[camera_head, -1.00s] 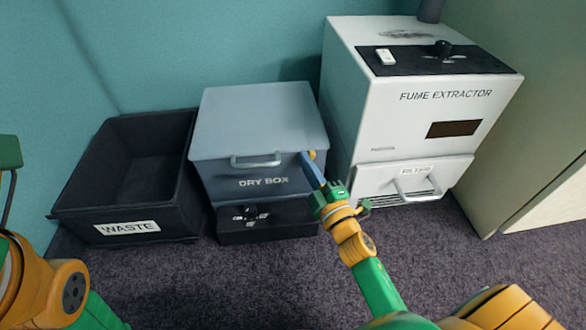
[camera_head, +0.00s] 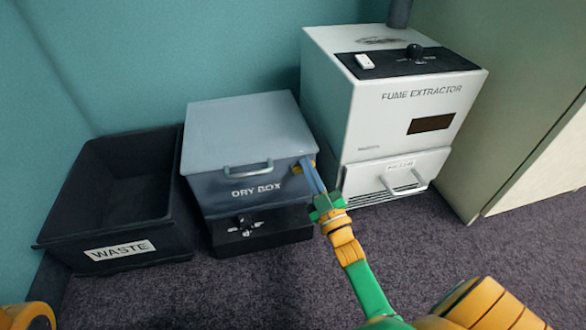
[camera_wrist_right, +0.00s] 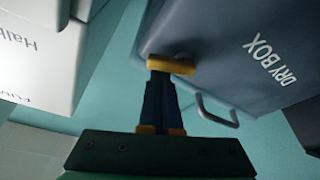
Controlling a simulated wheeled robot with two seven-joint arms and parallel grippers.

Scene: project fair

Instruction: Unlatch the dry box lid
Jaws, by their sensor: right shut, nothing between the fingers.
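The dry box (camera_head: 245,130) is a blue-grey box with its lid down and a handle (camera_head: 248,168) at the lid's front edge. A small yellow latch (camera_head: 297,169) sits at the right of its front, just below the lid. The latch also shows in the right wrist view (camera_wrist_right: 178,66), at my fingertips. My right gripper (camera_head: 307,168) is shut and empty, its blue fingers beside the latch, on its right in the head view. The fingers appear to touch it, but I cannot be sure. My left gripper is out of view.
A black waste bin (camera_head: 100,225) stands left of the dry box. A white fume extractor (camera_head: 345,120) stands close on the right, leaving a narrow gap by my right gripper. A black unit with a knob (camera_head: 285,234) is under the dry box. Carpet in front is clear.

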